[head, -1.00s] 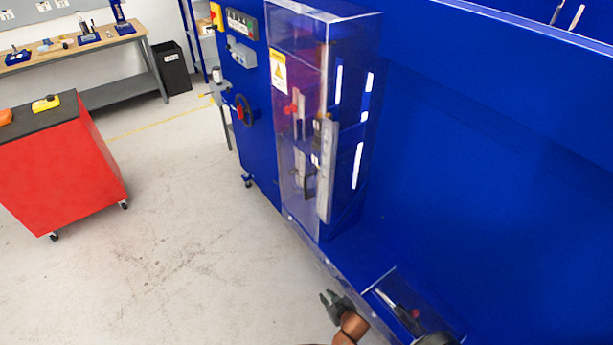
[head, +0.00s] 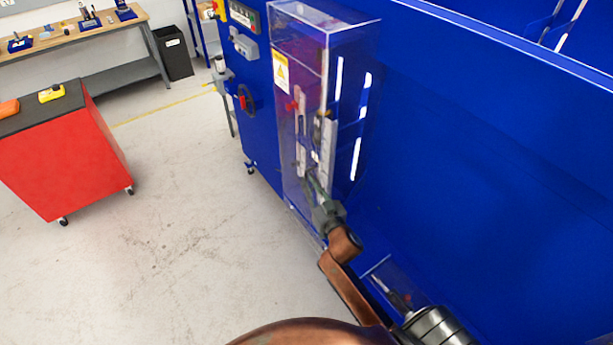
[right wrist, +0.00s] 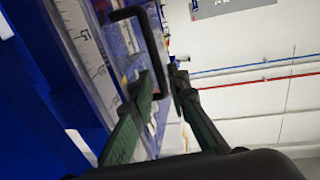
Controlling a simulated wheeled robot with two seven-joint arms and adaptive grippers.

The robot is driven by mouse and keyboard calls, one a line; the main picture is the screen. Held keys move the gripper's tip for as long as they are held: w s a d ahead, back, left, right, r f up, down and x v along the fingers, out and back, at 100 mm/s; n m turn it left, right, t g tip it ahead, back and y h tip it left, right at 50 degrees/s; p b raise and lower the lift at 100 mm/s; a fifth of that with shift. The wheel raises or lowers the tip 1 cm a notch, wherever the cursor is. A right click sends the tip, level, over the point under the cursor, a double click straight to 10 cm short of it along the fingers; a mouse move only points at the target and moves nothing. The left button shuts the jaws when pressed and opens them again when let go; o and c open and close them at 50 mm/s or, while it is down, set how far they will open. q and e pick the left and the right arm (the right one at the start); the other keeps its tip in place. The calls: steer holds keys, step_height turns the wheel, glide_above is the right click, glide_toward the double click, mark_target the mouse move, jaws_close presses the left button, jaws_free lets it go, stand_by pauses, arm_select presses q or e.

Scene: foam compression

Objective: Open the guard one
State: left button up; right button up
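Guard one appears to be the tall clear box (head: 300,60) with a yellow warning label (head: 281,72), on the front of the blue machine; it looks closed. My right gripper (head: 319,196) is at the lower part of this guard, in front of its handle area. In the right wrist view, a black U-shaped handle (right wrist: 152,38) reaches down to the gap between my right gripper's dark green fingertips (right wrist: 163,84). The fingers stand apart; I cannot tell whether they touch the handle. My left gripper is not in view.
A second, low clear cover (head: 392,280) sits near my right arm. A red cabinet (head: 65,155) stands at the left. The floor between is clear.

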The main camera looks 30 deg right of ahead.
steer(key=shift+w+d, duration=0.15)
steer(key=shift+w, duration=1.3)
steer(key=shift+c, duration=0.3)
jaws_close()
